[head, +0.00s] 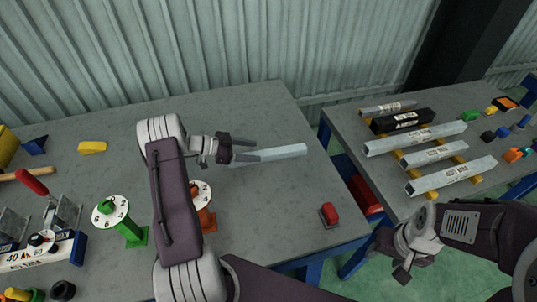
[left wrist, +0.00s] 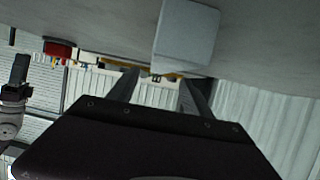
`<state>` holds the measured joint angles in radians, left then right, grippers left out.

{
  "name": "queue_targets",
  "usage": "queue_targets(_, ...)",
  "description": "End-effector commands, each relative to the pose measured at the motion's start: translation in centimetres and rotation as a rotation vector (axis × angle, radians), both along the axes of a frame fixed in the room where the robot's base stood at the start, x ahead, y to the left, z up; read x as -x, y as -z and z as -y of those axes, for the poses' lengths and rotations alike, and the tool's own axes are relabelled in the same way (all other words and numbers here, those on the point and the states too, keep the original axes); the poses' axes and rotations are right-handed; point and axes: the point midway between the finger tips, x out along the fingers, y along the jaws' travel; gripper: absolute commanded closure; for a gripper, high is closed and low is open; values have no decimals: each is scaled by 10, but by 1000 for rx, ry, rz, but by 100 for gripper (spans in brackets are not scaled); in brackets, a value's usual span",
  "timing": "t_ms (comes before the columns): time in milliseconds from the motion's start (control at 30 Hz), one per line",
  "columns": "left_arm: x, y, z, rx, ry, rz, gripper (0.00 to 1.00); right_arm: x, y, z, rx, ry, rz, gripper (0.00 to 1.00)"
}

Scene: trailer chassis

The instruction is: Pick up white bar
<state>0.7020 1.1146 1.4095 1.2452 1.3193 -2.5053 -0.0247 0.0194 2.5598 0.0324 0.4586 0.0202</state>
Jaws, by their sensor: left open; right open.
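A white bar (head: 282,152) lies on the left grey table towards its right side. My left gripper (head: 243,154) is open at the bar's left end, low over the table. In the left wrist view, the bar (left wrist: 187,35) appears end-on at the top, just beyond the two open fingers (left wrist: 160,80). I cannot tell whether the fingers touch it. My right gripper (head: 403,272) is open and empty in front of the right table, away from the bar.
Green (head: 121,215) and orange (head: 203,198) stands are near my left arm. The right table (head: 357,147) holds several labelled bars. A gap separates the tables; a corrugated wall stands behind.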

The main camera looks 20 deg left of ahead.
Motion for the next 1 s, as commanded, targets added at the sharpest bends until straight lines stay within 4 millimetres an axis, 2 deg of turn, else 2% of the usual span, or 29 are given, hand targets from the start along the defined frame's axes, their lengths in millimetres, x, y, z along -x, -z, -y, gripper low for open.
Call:
queue_targets(67, -2, 1, 3, 0, 1, 0, 42, 0, -2, 0, 0, 0, 0, 47)
queue_targets(300, -23, 17, 34, 0, 4, -1, 42, 0, -10, 0, 0, 0, 0, 47)
queue_targets(567, -28, 21, 39, -1, 0, 1, 42, 0, -10, 0, 0, 0, 0, 47)
queue_targets(600, -28, 21, 39, -1, 0, 1, 45, 0, -10, 0, 0, 0, 0, 47)
queue_targets(800, -27, 21, 39, -1, 0, 0, 100, 0, -10, 0, 0, 0, 0, 47)
queue_targets(1000, -28, 20, 39, -1, 0, 1, 100, 0, -10, 0, 0, 0, 0, 47)
